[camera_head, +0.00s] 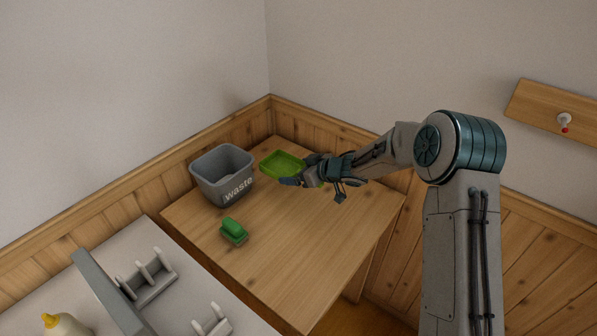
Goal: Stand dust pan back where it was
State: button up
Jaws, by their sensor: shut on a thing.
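The green dust pan (281,163) is at the back of the wooden table, right of the grey waste bin. My gripper (297,180) is at its right side and is shut on it. The fingers and the pan's handle are mostly hidden by the wrist. The pan looks roughly level, with its open tray facing up. I cannot tell whether it touches the table or is held just above it.
The grey bin marked "waste" (222,176) stands at the table's left back. A green brush or sponge-like thing (233,230) lies in front of it. The wooden table (300,255) is clear at the front and right. A grey counter with white racks (147,276) and a yellow-topped bottle (62,324) is at lower left.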

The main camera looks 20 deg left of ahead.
aim_at(300, 195)
jog(key=shift+d+r+p, duration=0.1)
jog(key=shift+r+p, duration=0.05)
jog(key=shift+p, duration=0.3)
jog(key=shift+f+b, duration=1.9)
jog(key=shift+f, duration=1.05)
jog(key=shift+p, duration=0.6)
jog(key=shift+f+b, duration=0.45)
jog(key=shift+f, duration=0.2)
jog(key=o, duration=1.3)
jog(key=shift+d, duration=0.1)
